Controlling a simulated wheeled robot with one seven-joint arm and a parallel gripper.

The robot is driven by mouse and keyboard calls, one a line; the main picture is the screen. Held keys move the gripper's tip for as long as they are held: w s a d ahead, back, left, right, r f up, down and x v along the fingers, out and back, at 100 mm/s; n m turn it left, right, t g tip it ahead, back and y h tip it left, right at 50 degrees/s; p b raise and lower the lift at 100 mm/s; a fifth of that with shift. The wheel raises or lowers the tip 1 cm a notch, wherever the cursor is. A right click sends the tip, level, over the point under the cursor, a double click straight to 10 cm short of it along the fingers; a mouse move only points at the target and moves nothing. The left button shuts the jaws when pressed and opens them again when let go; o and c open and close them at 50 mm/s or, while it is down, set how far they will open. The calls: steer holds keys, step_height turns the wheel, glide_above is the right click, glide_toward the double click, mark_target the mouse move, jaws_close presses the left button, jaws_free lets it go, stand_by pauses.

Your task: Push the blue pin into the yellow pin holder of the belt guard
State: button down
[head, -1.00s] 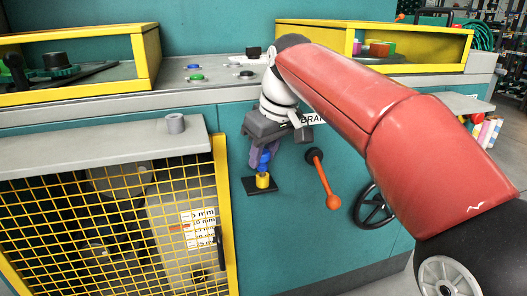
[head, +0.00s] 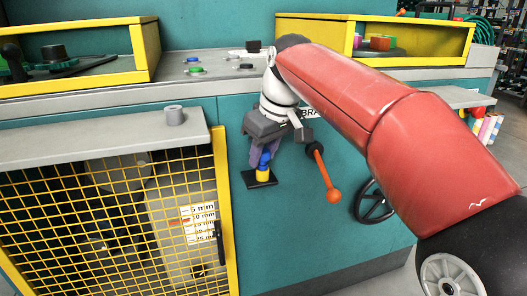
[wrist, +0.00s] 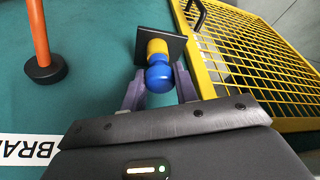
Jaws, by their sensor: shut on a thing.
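The blue pin (head: 264,160) has a round blue head and sits directly against the yellow pin holder (head: 262,174). The holder stands out from a black square plate (head: 254,180) on the teal machine front, right of the belt guard (head: 222,185). In the wrist view the blue pin (wrist: 159,78) is lined up with the yellow holder (wrist: 158,48), its shank hidden. My gripper (wrist: 159,88) is shut on the blue pin, with a purple-grey finger on each side. How deep the pin sits in the holder I cannot tell.
An orange-knobbed lever (head: 325,176) stands out just right of my gripper. The guard's yellow mesh door and black handle (head: 219,242) are at left. A grey ledge (head: 100,148) is above it. A black handwheel (head: 372,205) is further right.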

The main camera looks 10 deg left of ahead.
steer(key=c, duration=1)
jaws_free()
steer(key=shift+f, duration=0.1)
steer(key=p+v, duration=0.2)
steer(key=v, duration=0.5)
steer(key=shift+r, duration=0.4)
steer(key=shift+d, duration=0.15)
steer(key=s+d+f+m+t+h+p, duration=0.1)
steer(key=s+d+f+m, duration=0.2)
steer(key=d, duration=0.5)
steer(key=s+d+f+m+t+h+p, duration=0.1)
steer(key=s+d+f+m, duration=0.15)
steer(key=s+d, duration=0.4)
steer(key=s+d+f+m+t+h, duration=0.1)
steer(key=s+d+f+m, duration=0.5)
steer(key=s+d+f, duration=0.4)
step_height(320, 180, down, 2)
steer(key=d, duration=0.2)
steer(key=shift+d+t, duration=0.3)
steer(key=shift+d, duration=0.05)
